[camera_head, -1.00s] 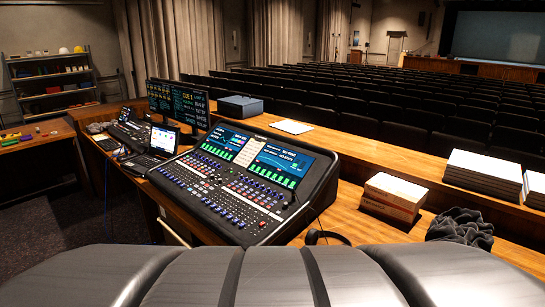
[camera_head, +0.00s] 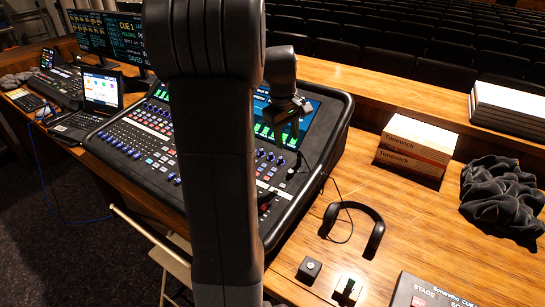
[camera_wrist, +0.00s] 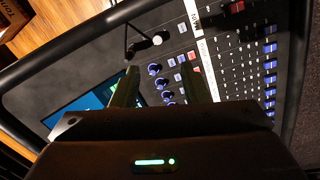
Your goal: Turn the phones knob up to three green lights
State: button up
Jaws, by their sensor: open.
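The mixing desk (camera_head: 133,149) stands on the wooden counter, partly hidden behind my arm. A dark part with a white end (camera_wrist: 157,40) lies just beyond. I cannot read a phones label or tell which knob it names. No lit three-light row by a knob is legible. Nothing is held.
Headphones (camera_head: 369,231) with a cable lie right of the desk. A laptop (camera_head: 101,90) is at left. Bare wood (camera_head: 436,234) shows between headphones and cloth.

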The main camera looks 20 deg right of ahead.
aim_at(291, 171)
jog(key=f, duration=0.4)
jog(key=w+d+f, duration=0.1)
jog(key=f, duration=0.4)
jog(key=d+f+p, duration=0.1)
jog(key=f, duration=0.3)
jog(key=shift+w+f, duration=0.15)
jog(key=shift+f, duration=0.15)
grip_shut()
